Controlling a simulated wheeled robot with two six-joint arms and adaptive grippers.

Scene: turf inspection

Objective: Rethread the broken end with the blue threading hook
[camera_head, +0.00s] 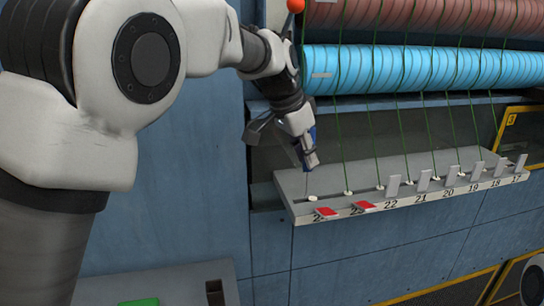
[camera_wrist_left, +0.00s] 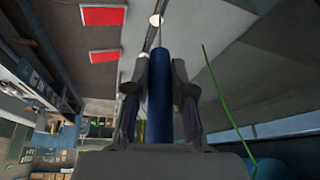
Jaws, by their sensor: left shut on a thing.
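My left gripper (camera_head: 309,163) is shut on the blue threading hook (camera_head: 312,135), above the left end of the grey numbered rail (camera_head: 330,200). In the left wrist view the blue handle (camera_wrist_left: 159,95) stands between the two fingers (camera_wrist_left: 159,80). The hook's thin shaft points down at the leftmost white eyelet (camera_head: 312,198); I cannot tell whether its tip is in the eyelet. Green yarns (camera_head: 341,130) run down to the other eyelets. A green strand (camera_wrist_left: 221,95) shows right of the gripper in the wrist view. I cannot make out the broken end. My right gripper is not in view.
Red tabs (camera_head: 326,213) mark the two leftmost positions; white tabs (camera_head: 393,186) stand along the rest. A blue roller (camera_head: 420,68) and a reddish roller (camera_head: 440,18) lie behind. An orange ball (camera_head: 296,5) is above my wrist. A grey tray (camera_head: 180,280) is at bottom left.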

